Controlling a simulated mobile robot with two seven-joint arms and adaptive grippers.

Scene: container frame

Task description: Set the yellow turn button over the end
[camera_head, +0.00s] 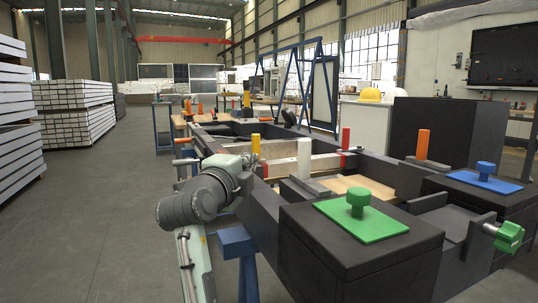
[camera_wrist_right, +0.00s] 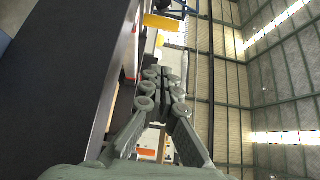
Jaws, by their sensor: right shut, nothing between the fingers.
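The yellow turn button (camera_head: 255,145) stands upright at the left side of the dark frame. A pale bar with a reddish part (camera_head: 288,167) lies inside the frame beside it; I cannot tell how the button sits over its end. My right gripper (camera_head: 247,172) is at the frame's left side, just in front of the yellow button. In the right wrist view its fingers (camera_wrist_right: 164,88) are shut with nothing between them, and a yellow piece (camera_wrist_right: 163,22) shows beyond the fingertips, apart from them. My left gripper is not in view.
White (camera_head: 304,158), red (camera_head: 345,138) and orange (camera_head: 422,144) upright handles stand along the frame. A green knob plate (camera_head: 385,227) and a blue one (camera_head: 485,183) lie on dark blocks at the near right. A green side knob (camera_head: 509,236) sticks out. Floor is clear at left.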

